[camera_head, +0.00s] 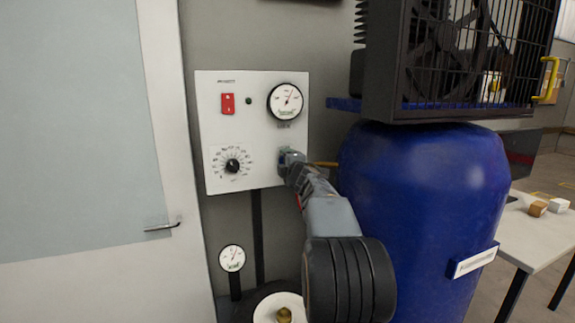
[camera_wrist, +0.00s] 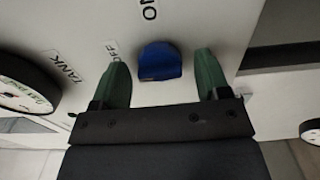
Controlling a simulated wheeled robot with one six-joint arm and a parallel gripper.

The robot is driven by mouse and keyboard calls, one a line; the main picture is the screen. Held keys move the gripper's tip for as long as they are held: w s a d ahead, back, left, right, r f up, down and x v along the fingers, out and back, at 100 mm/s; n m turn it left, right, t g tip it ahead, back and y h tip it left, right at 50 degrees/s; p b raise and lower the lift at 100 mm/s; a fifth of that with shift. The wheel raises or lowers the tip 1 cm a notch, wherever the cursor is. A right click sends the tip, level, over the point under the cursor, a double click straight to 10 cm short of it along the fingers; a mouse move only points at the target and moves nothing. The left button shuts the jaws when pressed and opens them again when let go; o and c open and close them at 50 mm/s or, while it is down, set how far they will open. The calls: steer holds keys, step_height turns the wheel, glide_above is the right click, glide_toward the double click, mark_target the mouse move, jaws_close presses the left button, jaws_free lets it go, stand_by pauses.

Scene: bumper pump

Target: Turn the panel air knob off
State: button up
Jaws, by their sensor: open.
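The white control panel (camera_head: 252,115) is mounted on the wall in the head view. The blue air knob (camera_wrist: 159,61) shows in the wrist view, with an "OFF" label (camera_wrist: 112,50) at its left and another label, seemingly "ON", above it. My gripper (camera_wrist: 166,80) is open, its two green fingers standing on either side of the knob with gaps between. Whether the fingertips reach around the knob in depth is hard to tell. In the head view my gripper (camera_head: 288,160) is at the panel's lower right and mostly hides the knob.
The panel also carries a red switch (camera_head: 227,103), a gauge (camera_head: 286,101) and a black dial (camera_head: 232,165). A large blue tank (camera_head: 425,190) stands close at the right of my arm. A door (camera_head: 80,150) is at the left, and a table (camera_head: 530,235) at the right.

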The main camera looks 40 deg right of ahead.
steer(key=shift+s, duration=0.1)
steer(key=b+v, duration=0.1)
steer(key=v, duration=1.2)
steer(key=shift+s, duration=0.3)
